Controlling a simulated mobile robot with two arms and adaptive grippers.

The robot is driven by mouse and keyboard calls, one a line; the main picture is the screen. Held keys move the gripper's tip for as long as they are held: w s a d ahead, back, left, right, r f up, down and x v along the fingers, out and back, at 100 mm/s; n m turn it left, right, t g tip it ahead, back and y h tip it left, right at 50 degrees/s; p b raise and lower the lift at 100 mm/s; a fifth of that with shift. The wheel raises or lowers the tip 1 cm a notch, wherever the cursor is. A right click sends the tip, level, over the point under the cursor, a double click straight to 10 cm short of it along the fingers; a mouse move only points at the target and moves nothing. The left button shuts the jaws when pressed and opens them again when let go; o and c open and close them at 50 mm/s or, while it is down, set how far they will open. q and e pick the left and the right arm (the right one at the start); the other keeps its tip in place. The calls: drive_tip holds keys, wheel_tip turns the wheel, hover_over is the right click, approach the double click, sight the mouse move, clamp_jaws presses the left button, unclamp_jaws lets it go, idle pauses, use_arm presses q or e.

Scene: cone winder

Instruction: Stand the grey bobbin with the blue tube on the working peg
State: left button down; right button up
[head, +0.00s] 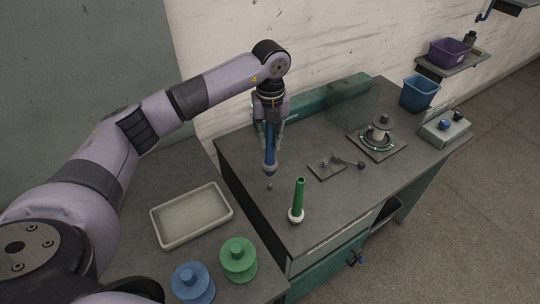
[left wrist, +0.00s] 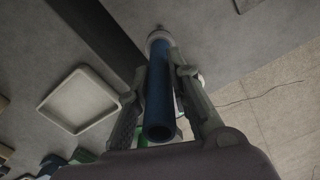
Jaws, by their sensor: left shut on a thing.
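My left gripper (head: 270,134) is shut on the blue tube (head: 269,152) of a bobbin, which hangs upright above the left part of the machine table. Its pale grey base (head: 269,171) is at the lower end. In the left wrist view the blue tube (left wrist: 158,95) runs between the two fingers, and the pale base (left wrist: 159,37) shows at its far end. A small grey peg (head: 269,185) shows just below the base; I cannot tell whether they touch. Another bobbin, with a green tube (head: 299,192), stands nearby at the table's front. My right gripper is not in view.
A small plate with a lever (head: 325,168) and a round winder unit (head: 380,138) sit farther right. A clear guard (head: 345,105) stands behind. A cream tray (head: 191,240), blue spool (head: 192,283) and green spool (head: 238,262) are on the left table.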

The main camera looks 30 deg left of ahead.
use_arm(q)
wheel_tip(320, 180, up, 12)
drive_tip(key=shift+f+b, duration=0.25)
drive_tip(key=shift+b, duration=0.5)
drive_tip(key=shift+r+p, duration=0.35)
drive_tip(key=shift+r, duration=0.3)
wheel_tip(320, 180, up, 6)
drive_tip(key=p, duration=0.5)
drive_tip(key=shift+f, duration=0.3)
